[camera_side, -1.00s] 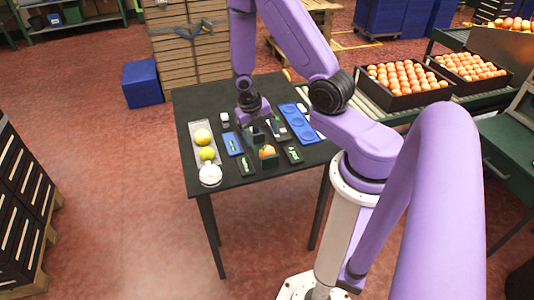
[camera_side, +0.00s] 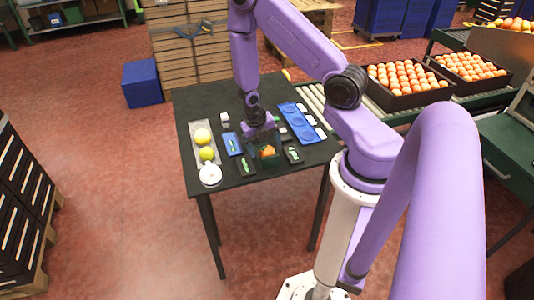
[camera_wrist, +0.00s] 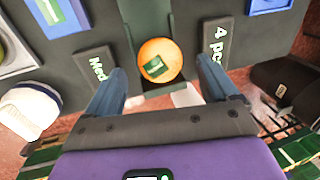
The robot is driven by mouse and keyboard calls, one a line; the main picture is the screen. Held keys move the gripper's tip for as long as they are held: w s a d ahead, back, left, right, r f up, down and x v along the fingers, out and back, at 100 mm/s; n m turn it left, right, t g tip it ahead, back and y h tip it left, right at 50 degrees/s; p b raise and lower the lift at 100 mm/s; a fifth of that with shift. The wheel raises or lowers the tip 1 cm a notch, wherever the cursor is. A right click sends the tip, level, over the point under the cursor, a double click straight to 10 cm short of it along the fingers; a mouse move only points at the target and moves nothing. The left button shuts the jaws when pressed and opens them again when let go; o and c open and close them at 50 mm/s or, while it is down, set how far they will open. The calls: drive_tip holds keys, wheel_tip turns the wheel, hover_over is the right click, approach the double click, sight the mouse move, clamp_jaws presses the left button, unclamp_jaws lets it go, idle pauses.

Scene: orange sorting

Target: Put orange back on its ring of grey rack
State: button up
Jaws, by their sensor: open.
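The orange (camera_side: 267,150) sits in a small dark green holder (camera_side: 268,158) near the front of the black table. In the wrist view the orange (camera_wrist: 160,60) bears a green sticker and lies between my two blue-grey fingertips. My gripper (camera_wrist: 160,80) is open, with a gap on each side of the orange. In the side view my gripper (camera_side: 262,139) is low, just above and behind the orange. The grey rack (camera_side: 213,141) lies at the table's left with two yellow fruits on it. Its rings are hard to make out.
A white round object (camera_side: 210,175) stands at the table's front left corner. A blue plate (camera_side: 233,144) and black label plates (camera_side: 246,166) (camera_side: 293,155) lie close around the orange.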

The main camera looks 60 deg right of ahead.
drive_tip(key=shift+x, duration=1.25)
drive_tip(key=shift+c, duration=0.3)
drive_tip(key=c, duration=1.2)
drive_tip(key=shift+r, duration=0.15)
